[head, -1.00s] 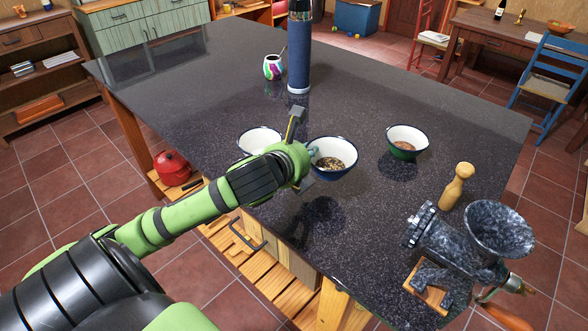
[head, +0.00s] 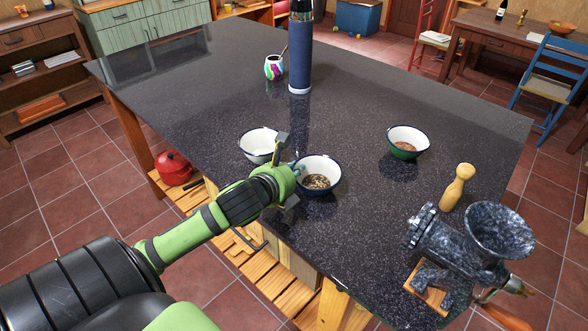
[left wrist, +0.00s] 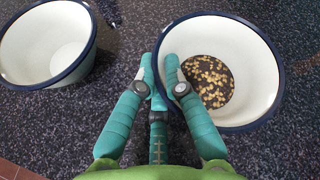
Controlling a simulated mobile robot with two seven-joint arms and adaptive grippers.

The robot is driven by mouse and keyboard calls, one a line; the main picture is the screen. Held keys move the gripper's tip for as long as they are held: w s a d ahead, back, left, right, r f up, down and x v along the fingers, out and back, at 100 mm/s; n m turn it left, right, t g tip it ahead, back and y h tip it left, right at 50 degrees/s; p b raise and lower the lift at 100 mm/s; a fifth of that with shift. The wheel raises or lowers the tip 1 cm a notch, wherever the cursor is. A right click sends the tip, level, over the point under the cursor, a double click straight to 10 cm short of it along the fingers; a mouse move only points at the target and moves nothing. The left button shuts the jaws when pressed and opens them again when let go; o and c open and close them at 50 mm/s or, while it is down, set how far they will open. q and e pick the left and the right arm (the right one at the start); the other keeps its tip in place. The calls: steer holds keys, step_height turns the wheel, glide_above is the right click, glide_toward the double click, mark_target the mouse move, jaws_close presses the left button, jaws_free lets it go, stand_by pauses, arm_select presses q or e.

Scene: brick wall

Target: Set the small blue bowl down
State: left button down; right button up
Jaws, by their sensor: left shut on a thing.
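The small blue bowl (head: 326,168), white inside with a dark blue rim, holds dark and yellowish bits. It is near the front left edge of the dark counter (head: 350,225). My left gripper (head: 294,172) is shut on the left side of its rim. In the left wrist view the bowl (left wrist: 262,75) is at the right, with the teal fingers (left wrist: 163,72) on its near left wall. The bowl looks roughly level, low over the counter with its shadow close beneath. I cannot tell whether its base touches. My right gripper is not in view.
A white bowl with a dark rim (head: 258,142) stands just left of the held bowl, also in the left wrist view (left wrist: 45,45). A green bowl (head: 405,150), wooden pepper mill (head: 457,187) and stone-look grinder (head: 465,240) stand at the right. The counter's middle is clear.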

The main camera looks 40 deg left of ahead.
arm_select(q)
steer(key=c, duration=1.3)
jaws_free()
steer(key=shift+f, duration=0.1)
steer(key=shift+r, duration=0.2)
steer(key=v, duration=0.5)
steer(key=shift+s, duration=0.15)
steer(key=p+v, duration=0.5)
steer(key=p, duration=0.1)
steer(key=shift+r, duration=0.3)
steer(key=shift+s+d+r+p, duration=0.1)
steer(key=shift+s+d+p, duration=0.1)
steer(key=shift+s+p, duration=0.6)
